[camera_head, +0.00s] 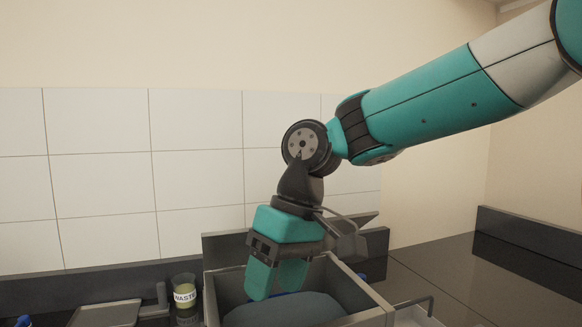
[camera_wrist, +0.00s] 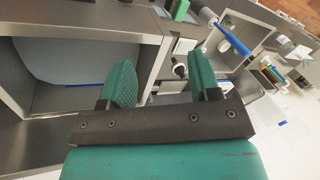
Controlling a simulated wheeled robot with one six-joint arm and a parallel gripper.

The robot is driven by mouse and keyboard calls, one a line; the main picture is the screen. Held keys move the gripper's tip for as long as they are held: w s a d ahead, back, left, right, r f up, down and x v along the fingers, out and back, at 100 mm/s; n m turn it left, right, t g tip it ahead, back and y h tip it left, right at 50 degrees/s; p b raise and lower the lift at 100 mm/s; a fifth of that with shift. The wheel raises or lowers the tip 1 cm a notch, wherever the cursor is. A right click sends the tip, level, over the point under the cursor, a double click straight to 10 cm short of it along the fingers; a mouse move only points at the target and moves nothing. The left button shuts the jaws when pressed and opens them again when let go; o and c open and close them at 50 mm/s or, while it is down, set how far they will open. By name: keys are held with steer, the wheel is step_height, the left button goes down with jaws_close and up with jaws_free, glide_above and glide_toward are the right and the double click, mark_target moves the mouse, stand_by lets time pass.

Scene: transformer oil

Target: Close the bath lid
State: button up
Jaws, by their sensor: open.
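The bath (camera_head: 367,308) is a grey open-topped box with a blue-grey surface inside, at the lower middle of the head view. In the wrist view the bath (camera_wrist: 150,48) fills the left side. A dark grey panel (camera_head: 222,250) stands up along its back edge and looks like the raised lid; my wrist hides part of it. My gripper (camera_head: 277,285) is open and empty, pointing down over the bath opening in the head view. In the wrist view my gripper's fingers (camera_wrist: 160,65) appear either side of the bath's wall. Their height above it is unclear.
A jar labelled WASTE (camera_head: 185,294) stands close to the bath's left side. A flat grey tray-like item (camera_head: 106,314) lies farther left. A grey part with a handle (camera_head: 414,311) is right of the bath. The dark counter (camera_head: 450,270) is clear at right.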

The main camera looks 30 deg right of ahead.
steer(key=w+d+r+m+h+p, duration=0.1)
steer(key=w+d+r+p, duration=0.35)
steer(key=r, duration=0.25)
steer(key=w+d+r+m+p, duration=0.2)
steer(key=w+d+r+p, duration=0.25)
steer(key=r, duration=0.25)
steer(key=w+d+r+m+h+p, duration=0.1)
steer(key=w+d+r+p, duration=0.2)
steer(key=w+r+p, duration=0.3)
steer(key=f+b, duration=0.5)
steer(key=a+f+b, duration=0.1)
steer(key=f+b, duration=0.1)
steer(key=f, duration=0.1)
steer(key=shift+s+a+b, duration=0.1)
steer(key=shift+s+b, duration=0.25)
steer(key=shift+b, duration=0.05)
steer(key=f, duration=0.5)
steer(key=a+f+p, duration=0.1)
steer(key=f, duration=0.1)
steer(key=shift+f, duration=0.3)
jaws_close()
